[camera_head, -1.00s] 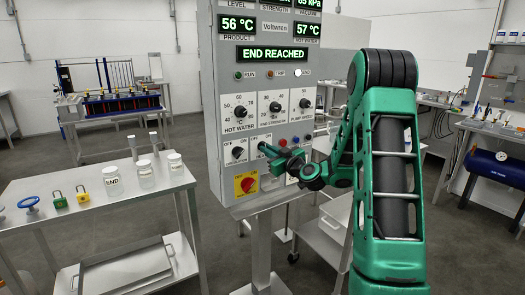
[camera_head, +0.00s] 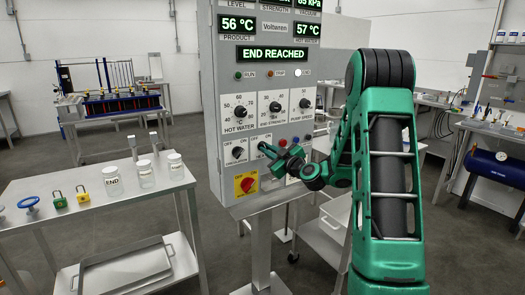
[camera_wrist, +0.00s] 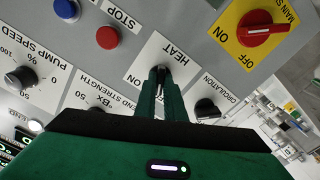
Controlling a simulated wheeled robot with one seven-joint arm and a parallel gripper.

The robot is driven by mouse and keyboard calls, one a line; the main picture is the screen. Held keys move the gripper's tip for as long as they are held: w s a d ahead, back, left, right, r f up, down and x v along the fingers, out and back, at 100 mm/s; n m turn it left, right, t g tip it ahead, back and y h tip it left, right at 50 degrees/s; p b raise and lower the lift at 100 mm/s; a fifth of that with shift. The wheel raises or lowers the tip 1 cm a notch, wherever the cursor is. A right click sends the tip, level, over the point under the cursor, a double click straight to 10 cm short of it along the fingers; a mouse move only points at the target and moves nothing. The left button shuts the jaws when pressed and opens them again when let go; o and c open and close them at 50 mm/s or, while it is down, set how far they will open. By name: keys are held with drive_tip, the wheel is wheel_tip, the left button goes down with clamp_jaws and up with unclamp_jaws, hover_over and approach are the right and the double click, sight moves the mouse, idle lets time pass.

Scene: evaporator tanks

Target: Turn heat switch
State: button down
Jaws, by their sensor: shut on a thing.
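The heat switch (camera_wrist: 160,69) is a small dark knob on a white plate marked HEAT, OFF and ON, upside down in the wrist view. My gripper (camera_wrist: 160,78) is shut on this knob, with its green fingers reaching straight to the plate. In the head view my gripper (camera_head: 263,148) is at the lower middle of the control panel (camera_head: 214,110). There the fingers cover most of the switch, and its exact angle is hard to tell.
The circulation switch (camera_head: 238,152) is just left of the heat switch. A red main switch (camera_head: 246,185) is below, and knobs (camera_head: 271,109) are above. Blue and red buttons (camera_head: 283,142) are to the right. A metal table (camera_head: 95,200) with jars and padlocks stands left.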

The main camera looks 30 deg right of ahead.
drive_tip(key=shift+d+f+n, duration=0.1)
drive_tip(key=shift+n, duration=1.5)
drive_tip(key=c, duration=1.8)
unclamp_jaws()
drive_tip(key=shift+o, duration=0.2)
drive_tip(key=shift+s, duration=0.15)
drive_tip(key=s, duration=1)
drive_tip(key=shift+s+d, duration=0.15)
drive_tip(key=shift+s, duration=0.05)
